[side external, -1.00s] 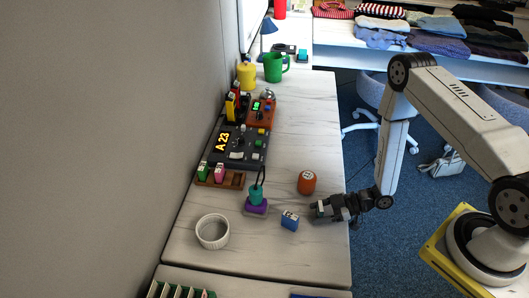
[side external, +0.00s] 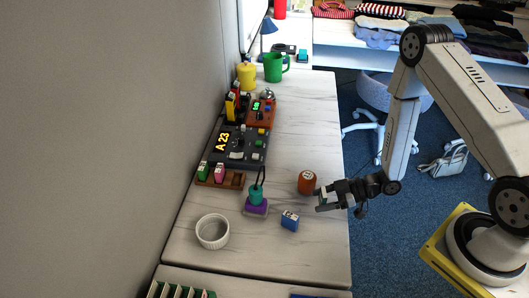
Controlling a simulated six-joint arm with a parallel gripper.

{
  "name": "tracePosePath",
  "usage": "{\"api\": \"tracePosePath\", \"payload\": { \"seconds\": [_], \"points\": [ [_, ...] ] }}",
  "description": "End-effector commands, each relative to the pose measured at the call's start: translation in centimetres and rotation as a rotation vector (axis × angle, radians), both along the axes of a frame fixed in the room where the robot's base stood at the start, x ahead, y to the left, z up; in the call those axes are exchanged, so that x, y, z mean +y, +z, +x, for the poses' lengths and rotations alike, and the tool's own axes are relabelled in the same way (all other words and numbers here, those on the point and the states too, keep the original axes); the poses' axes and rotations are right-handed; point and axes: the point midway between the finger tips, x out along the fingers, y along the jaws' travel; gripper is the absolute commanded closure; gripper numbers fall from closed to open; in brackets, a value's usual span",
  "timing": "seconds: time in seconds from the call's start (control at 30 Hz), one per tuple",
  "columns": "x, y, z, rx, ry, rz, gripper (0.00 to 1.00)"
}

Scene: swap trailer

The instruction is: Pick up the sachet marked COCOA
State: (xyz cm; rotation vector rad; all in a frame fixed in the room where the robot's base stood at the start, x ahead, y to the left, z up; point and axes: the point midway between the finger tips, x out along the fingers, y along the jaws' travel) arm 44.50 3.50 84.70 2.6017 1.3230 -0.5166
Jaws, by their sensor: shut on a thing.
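My gripper (side external: 322,201) is at the right side of the white table, above its surface near the right edge. It is shut on a small greenish thing at its fingertips; the fingers hide most of it and no marking can be read. A blue packet-like block (side external: 290,220) with a white top stands on the table, left of and below my gripper in the picture. A green one (side external: 203,171) and a pink one (side external: 219,173) stand in a wooden rack (side external: 229,181) at the left. The word COCOA is not legible on anything.
An orange canister (side external: 307,182) stands close to my gripper. A purple and teal object with a loop (side external: 257,199) and a white ring-shaped dish (side external: 213,231) stand to the left. A dark device showing A.23 (side external: 238,146) is behind. The table's far right is clear.

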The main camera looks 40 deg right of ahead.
Motion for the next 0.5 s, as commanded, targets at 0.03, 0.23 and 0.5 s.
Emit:
{"api": "tracePosePath", "payload": {
  "seconds": [0.03, 0.23, 0.5],
  "points": [
    [0.0, 0.7, 0.0, -0.001, 0.0, -0.001, 0.92],
    [0.0, 2.6, 0.0, -0.002, 0.001, 0.0, 0.92],
    [0.0, 3.8, 0.0, 0.0, 0.0, 0.0, 0.92]
  ]
}}
